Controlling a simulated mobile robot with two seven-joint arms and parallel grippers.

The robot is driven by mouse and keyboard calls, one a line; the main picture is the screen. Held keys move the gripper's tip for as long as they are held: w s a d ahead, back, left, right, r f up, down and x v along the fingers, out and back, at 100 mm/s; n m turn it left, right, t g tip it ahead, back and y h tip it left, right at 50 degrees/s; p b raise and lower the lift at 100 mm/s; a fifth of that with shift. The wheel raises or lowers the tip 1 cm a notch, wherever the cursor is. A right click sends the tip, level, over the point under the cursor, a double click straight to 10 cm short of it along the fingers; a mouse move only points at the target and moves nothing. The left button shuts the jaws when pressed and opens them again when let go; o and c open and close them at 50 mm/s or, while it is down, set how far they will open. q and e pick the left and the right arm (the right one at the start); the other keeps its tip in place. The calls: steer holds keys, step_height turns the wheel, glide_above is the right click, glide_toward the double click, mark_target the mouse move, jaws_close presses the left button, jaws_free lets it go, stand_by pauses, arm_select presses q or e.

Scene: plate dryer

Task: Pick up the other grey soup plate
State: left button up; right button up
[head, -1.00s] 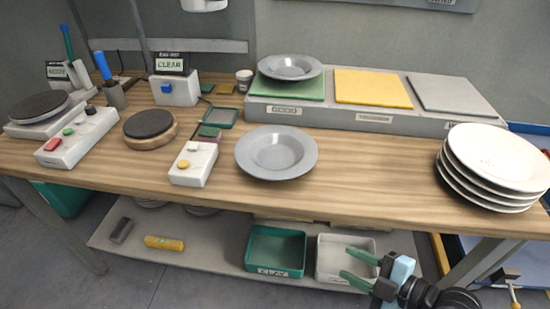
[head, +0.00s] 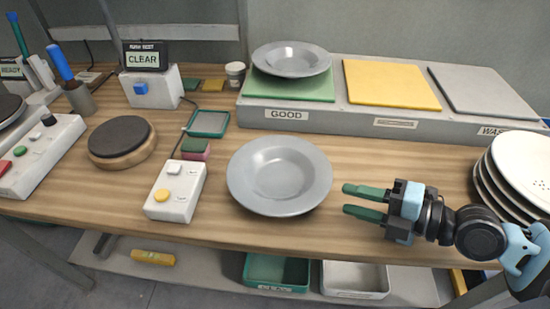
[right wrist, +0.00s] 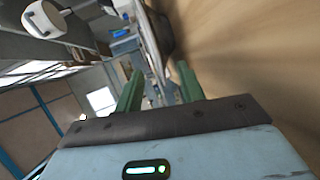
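A grey soup plate (head: 280,176) lies on the wooden table near its front edge. Another grey soup plate (head: 291,58) sits on the green pad of the block labelled GOOD. My right gripper (head: 346,201) is open and empty in the head view, just right of the nearer plate, with its green fingers pointing at the rim and a small gap between. In the right wrist view my right gripper (right wrist: 158,85) shows its two green fingers apart, with a dark plate edge (right wrist: 160,32) beyond them. My left gripper is not in view.
A stack of white plates (head: 521,170) stands at the right, behind my right arm. The grey block (head: 350,118) with yellow and grey pads runs along the back. A white button box (head: 175,190) and a sponge (head: 195,148) stand left of the nearer plate.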

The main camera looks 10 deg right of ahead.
steer(key=shift+s+a+r, duration=0.1)
steer(key=shift+s+r, duration=0.05)
steer(key=shift+s, duration=0.1)
steer(key=shift+w+a+p, duration=0.15)
steer(key=shift+a+p, duration=0.05)
steer(key=shift+p, duration=0.1)
steer(key=shift+w+a+f+p, duration=0.2)
steer(key=shift+w+a+p, duration=0.15)
steer(key=shift+w+a, duration=0.15)
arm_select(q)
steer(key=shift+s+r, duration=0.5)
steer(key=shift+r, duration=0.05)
arm_select(e)
steer(key=shift+w+a+f, duration=0.1)
steer(key=shift+a+f, duration=0.1)
